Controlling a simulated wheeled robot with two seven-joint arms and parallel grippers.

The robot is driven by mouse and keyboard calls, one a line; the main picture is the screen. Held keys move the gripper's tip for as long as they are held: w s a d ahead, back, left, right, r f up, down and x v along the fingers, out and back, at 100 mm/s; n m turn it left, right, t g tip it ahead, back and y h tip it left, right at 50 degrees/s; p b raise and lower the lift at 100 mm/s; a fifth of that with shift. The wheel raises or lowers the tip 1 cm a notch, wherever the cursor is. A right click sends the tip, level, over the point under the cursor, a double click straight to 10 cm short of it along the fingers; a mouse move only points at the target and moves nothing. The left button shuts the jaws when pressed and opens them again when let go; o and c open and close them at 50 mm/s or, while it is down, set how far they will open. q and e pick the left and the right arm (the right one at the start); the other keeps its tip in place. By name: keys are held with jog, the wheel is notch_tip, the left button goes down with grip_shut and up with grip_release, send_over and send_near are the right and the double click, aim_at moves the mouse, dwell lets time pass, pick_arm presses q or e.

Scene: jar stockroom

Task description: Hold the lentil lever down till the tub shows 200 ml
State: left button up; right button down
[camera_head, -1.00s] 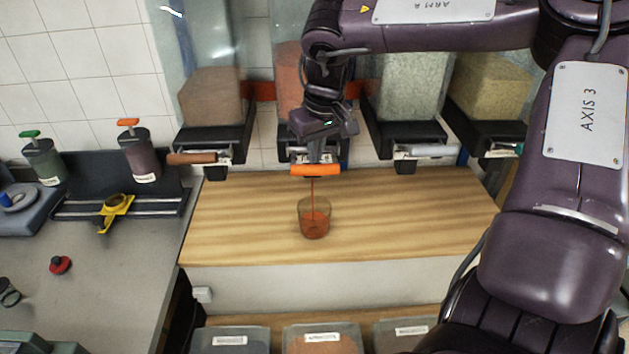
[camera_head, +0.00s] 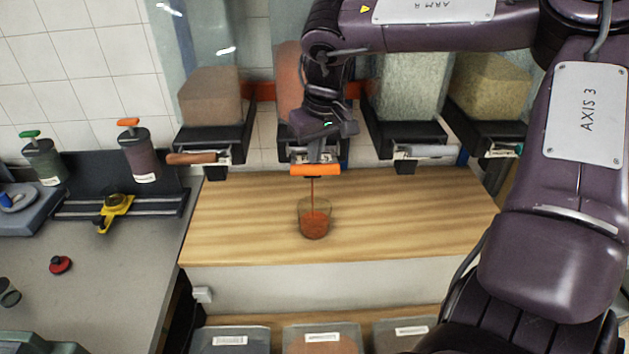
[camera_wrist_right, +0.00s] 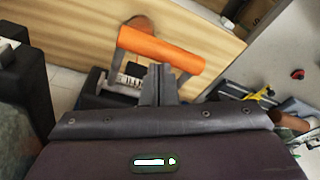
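The lentil lever has an orange bar (camera_head: 315,170) under the orange-red lentil bin (camera_head: 288,90). A thin stream falls from it into the clear tub (camera_head: 314,222) on the wooden counter. The tub is partly full of orange-red lentils; its ml marks are too small to read. My right gripper (camera_head: 317,152) is at the lever from above, fingers together. In the right wrist view the fingertips (camera_wrist_right: 158,84) meet just at the orange bar (camera_wrist_right: 160,48), not around it. The tub (camera_wrist_right: 140,22) shows partly behind the bar. My left gripper is out of view.
Bins with a brown lever (camera_head: 190,158), a grey lever (camera_head: 428,151) and a green-tipped lever stand either side. A grey bench (camera_head: 110,260) at left holds jars and a yellow clamp (camera_head: 116,207). Labelled boxes (camera_head: 320,340) sit below. The counter around the tub is clear.

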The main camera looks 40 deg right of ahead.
dwell(0.3)
notch_tip(320, 180, up, 7)
jog(key=p, duration=0.4)
jog(key=shift+r, duration=0.15)
dwell(1.2)
